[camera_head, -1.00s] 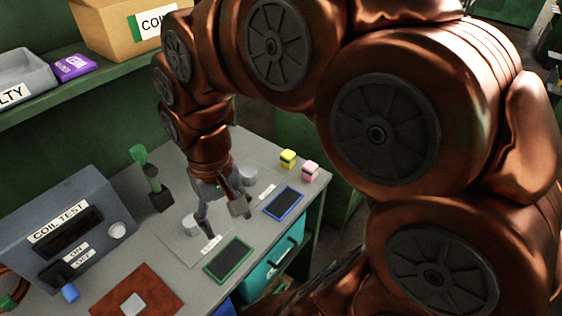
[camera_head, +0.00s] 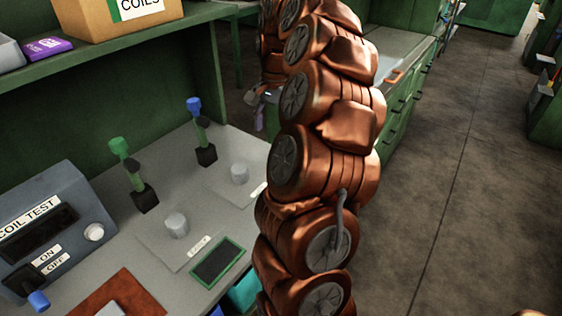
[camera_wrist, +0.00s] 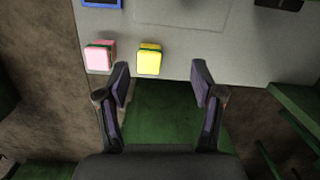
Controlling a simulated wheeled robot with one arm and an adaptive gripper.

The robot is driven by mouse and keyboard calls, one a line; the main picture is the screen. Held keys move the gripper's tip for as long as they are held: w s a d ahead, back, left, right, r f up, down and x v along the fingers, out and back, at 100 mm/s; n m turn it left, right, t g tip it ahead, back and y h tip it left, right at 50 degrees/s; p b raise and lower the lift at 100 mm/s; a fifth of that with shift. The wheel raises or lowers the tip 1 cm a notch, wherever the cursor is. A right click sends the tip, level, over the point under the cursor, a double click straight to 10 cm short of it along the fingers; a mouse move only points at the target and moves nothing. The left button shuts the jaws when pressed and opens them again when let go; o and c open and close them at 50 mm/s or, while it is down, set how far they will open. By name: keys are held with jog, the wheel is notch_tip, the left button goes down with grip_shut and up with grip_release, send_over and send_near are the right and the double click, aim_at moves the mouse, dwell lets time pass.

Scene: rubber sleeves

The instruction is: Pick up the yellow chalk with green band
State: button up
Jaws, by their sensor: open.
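The yellow chalk (camera_wrist: 149,60) is a small block in the wrist view, with green showing along its edge. It sits near the edge of the grey tabletop (camera_wrist: 200,50). My gripper (camera_wrist: 160,82) is open and empty, its two fingers spread apart. In the picture the chalk lies just beyond the left fingertip, between the finger lines and left of their middle. Height above it is hard to tell. In the head view my gripper (camera_head: 259,107) shows partly behind my arm, and the chalk is hidden there.
A pink block (camera_wrist: 100,57) sits close left of the chalk. A blue-framed pad (camera_wrist: 101,3) lies beyond it. In the head view, two posts, green-topped (camera_head: 119,148) and blue-topped (camera_head: 194,105), stand near grey cylinders (camera_head: 176,225). A shelf (camera_head: 120,65) runs above.

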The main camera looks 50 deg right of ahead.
jog(key=d, duration=0.1)
jog(key=d+f+m, duration=0.1)
jog(key=d, duration=0.1)
jog(key=shift+s+d+f, duration=0.15)
jog(key=shift+s, duration=0.25)
jog(key=shift+s+d+f+m, duration=0.15)
jog(key=shift+d+f+m, duration=0.15)
jog(key=shift+d+f, duration=0.05)
jog(key=shift+a+f+p, duration=0.15)
jog(key=shift+a+f, duration=0.1)
jog(key=shift+f, duration=0.95)
jog(key=shift+a+f+p, duration=0.1)
jog(key=shift+a+f, duration=0.2)
jog(key=shift+f, duration=0.95)
jog(key=shift+a+f+p, duration=0.15)
jog(key=shift+a+f, duration=0.1)
jog(key=shift+f, duration=0.95)
grip_shut()
jog(key=shift+r, duration=0.1)
notch_tip(320, 180, up, 10)
jog(key=shift+f+b, duration=0.1)
jog(key=shift+b, duration=0.45)
